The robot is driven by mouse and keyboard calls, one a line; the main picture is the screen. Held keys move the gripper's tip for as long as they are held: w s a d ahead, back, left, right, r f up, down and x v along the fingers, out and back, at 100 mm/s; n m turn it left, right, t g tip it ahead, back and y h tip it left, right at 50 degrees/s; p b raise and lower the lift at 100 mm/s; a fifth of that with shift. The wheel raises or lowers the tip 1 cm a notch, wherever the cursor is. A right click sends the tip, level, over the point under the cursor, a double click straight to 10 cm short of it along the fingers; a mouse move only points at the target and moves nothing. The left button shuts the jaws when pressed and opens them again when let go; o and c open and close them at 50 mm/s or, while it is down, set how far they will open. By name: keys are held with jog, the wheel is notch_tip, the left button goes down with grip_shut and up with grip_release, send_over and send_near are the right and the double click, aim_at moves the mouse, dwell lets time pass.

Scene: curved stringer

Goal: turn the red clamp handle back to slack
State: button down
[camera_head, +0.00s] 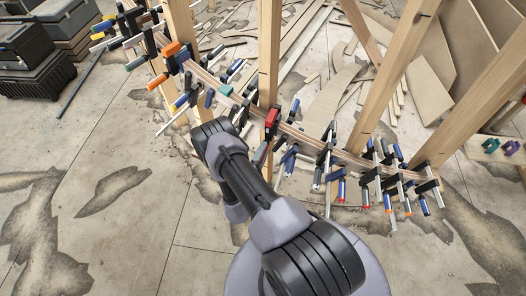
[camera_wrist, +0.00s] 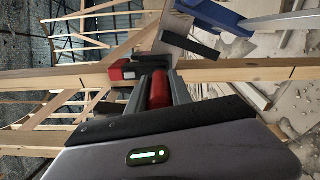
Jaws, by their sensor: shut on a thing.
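The red clamp handle (camera_wrist: 160,92) sits between the two fingers of my gripper (camera_wrist: 158,90) in the wrist view, and the gripper is shut on it. In the head view the red clamp (camera_head: 272,117) is at the middle of the curved stringer (camera_head: 335,157), beside an upright post. My arm hides most of the gripper in the head view.
Several blue-handled clamps (camera_head: 341,189) crowd the stringer to the right. An orange-handled clamp (camera_head: 158,80) and others line its left part. Wooden posts (camera_head: 268,60) rise beside my arm. A blue clamp (camera_wrist: 215,14) is near the gripper in the wrist view. Dark cases (camera_head: 30,65) stand far left.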

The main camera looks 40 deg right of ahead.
jog(key=n, duration=0.6)
jog(key=shift+r, duration=0.1)
jog(key=n+b, duration=0.1)
jog(key=n, duration=0.6)
jog(key=shift+w, duration=0.15)
jog(key=shift+r, duration=0.1)
dwell(0.4)
jog(key=c, duration=1.1)
grip_release()
jog(key=shift+c, duration=0.2)
jog(key=p+v, duration=0.4)
jog(key=v, duration=1.3)
jog(key=shift+a, duration=0.2)
